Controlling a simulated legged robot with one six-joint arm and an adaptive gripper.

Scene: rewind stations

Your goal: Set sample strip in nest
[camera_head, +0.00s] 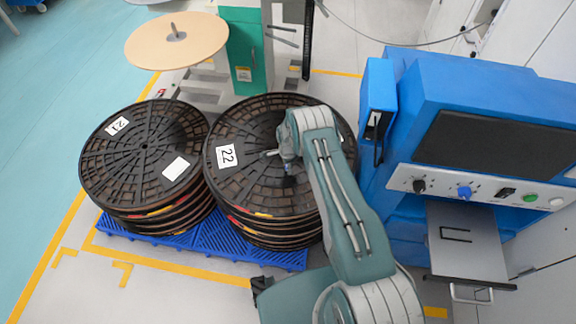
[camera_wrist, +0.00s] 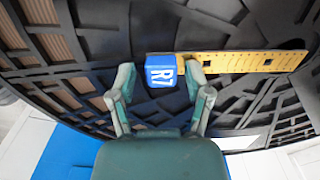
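The sample strip shows in the wrist view as a yellow strip (camera_wrist: 235,64) with holes and a blue end block (camera_wrist: 160,71) marked R7. It lies against a black slotted reel. My gripper (camera_wrist: 158,72) is open, its two fingers left and right of the blue block, with a gap at the left; I cannot tell whether the right finger touches it. In the head view my gripper (camera_head: 286,166) is over the reel stack labelled 22 (camera_head: 250,190), and the strip is not distinguishable. A grey drawer (camera_head: 478,255) with a dark bracket outline, possibly the nest, extends from the blue machine.
A second reel stack (camera_head: 140,140), labelled 21, stands left on a blue pallet (camera_head: 225,240). Behind is a post with a tan disc (camera_head: 160,45). The blue machine (camera_head: 430,85) with knobs and buttons stands right, close to my arm. Open floor lies left.

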